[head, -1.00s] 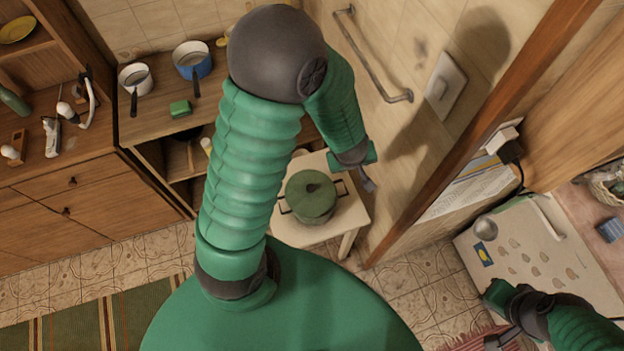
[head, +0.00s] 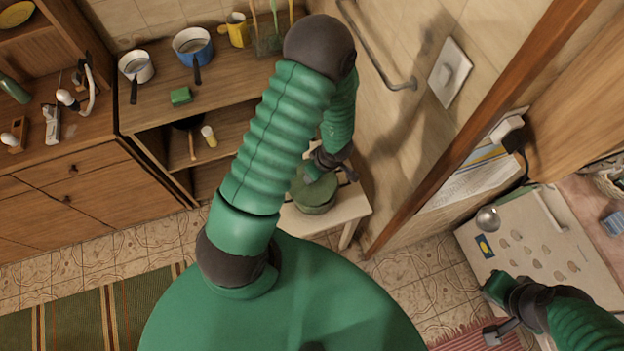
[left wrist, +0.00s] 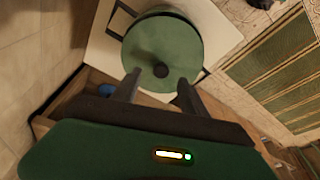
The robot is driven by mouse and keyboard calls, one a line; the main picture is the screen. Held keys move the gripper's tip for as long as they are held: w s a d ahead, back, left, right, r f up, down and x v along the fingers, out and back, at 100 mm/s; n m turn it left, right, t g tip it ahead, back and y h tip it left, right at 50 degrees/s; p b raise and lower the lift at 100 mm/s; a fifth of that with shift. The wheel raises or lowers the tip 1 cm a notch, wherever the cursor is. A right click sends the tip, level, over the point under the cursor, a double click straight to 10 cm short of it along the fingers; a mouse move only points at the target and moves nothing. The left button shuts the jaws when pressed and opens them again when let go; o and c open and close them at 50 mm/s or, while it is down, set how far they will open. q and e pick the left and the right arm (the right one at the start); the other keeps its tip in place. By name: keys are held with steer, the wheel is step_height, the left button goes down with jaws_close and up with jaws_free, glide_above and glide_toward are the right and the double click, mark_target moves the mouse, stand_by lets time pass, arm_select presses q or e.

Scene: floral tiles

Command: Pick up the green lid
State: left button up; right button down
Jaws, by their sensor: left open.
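The green lid (head: 316,192) sits on a pot on a small white table (head: 298,219). My arm partly hides it in the head view. In the head view the left gripper (head: 317,166) is over the lid. My right gripper (head: 498,332) is at the lower right, away from the lid, its opening unclear.
A wooden shelf unit behind the table holds a white pot (head: 136,67), a blue pot (head: 192,52), a yellow mug (head: 237,30) and a green sponge (head: 181,96). A tiled wall with a metal rail (head: 372,50) is close right of the table. A wooden post (head: 470,140) stands further right.

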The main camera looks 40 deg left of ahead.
arm_select(q)
steer(key=b+x, duration=0.2)
steer(key=x, duration=0.2)
steer(key=shift+s+a+f, duration=0.15)
steer(key=shift+a+f, duration=0.05)
steer(key=shift+f, duration=0.1)
steer(key=shift+a+f, duration=0.1)
jaws_close()
stand_by(1.0)
